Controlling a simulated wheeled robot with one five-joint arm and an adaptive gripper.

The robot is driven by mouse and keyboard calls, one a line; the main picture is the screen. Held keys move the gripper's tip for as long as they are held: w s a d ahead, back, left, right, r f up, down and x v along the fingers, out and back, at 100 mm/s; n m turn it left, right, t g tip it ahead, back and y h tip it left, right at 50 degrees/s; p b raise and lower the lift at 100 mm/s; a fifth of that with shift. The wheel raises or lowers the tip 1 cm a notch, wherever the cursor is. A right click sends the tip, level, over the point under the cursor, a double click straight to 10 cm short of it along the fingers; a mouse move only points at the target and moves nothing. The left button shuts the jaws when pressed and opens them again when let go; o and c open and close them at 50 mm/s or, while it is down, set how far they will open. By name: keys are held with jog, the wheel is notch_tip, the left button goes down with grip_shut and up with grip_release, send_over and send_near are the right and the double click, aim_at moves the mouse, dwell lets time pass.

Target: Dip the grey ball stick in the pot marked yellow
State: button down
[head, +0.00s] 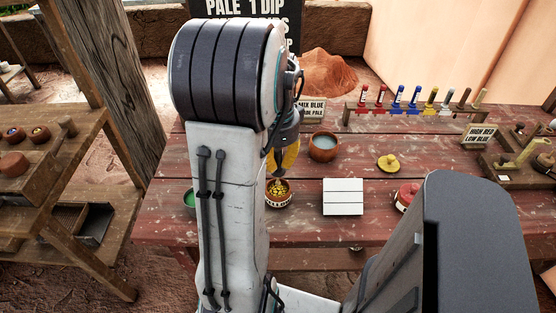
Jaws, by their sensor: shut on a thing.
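My gripper (284,160), with dark and yellow fingers, is just above and behind a small brown pot (279,201) with a pale label band and yellow contents. It is shut on the ball stick, which is mostly hidden by the fingers and my arm. A small greyish bit of the stick (277,180) shows below the fingers at the pot's mouth. I cannot tell whether its end touches the yellow contents. The label's writing is too small to read.
A brown bowl of pale liquid (323,147) stands close to the right of my gripper. A white lined board (343,197), a red lidded pot (406,197) and a green-filled pot (190,200) are nearby. A rack (420,110) of coloured sticks stands at the back right.

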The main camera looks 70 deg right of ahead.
aim_at(279, 152)
jog(key=shift+f, duration=0.15)
jog(key=shift+f+b, duration=1.5)
jog(key=shift+f, duration=0.25)
jog(key=shift+r, duration=0.15)
dwell(0.5)
jog(key=shift+r+p, duration=3.05)
jog(key=shift+r, duration=0.35)
jog(key=shift+s, duration=0.1)
